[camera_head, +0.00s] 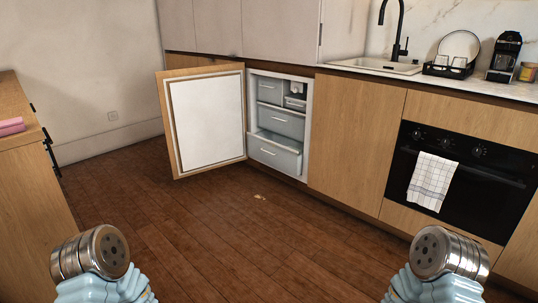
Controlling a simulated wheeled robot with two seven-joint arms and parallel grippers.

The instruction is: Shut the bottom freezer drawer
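The freezer (309,110) is built into the wooden counter, and its door (205,122) stands wide open to the left. The bottom freezer drawer (275,155) is pulled partly out, with its open top showing. The middle drawer (281,122) and the upper left drawer (268,88) sit further back inside. Metal joints of both my arms show at the bottom left and bottom right of the head view, well in front of the freezer. Neither gripper's fingers show.
The wooden floor (225,225) between me and the freezer is mostly clear, with a small pale mark in front of the drawer. An oven (456,182) with a checked towel (432,182) is on the right. A wooden cabinet (30,190) stands on the left.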

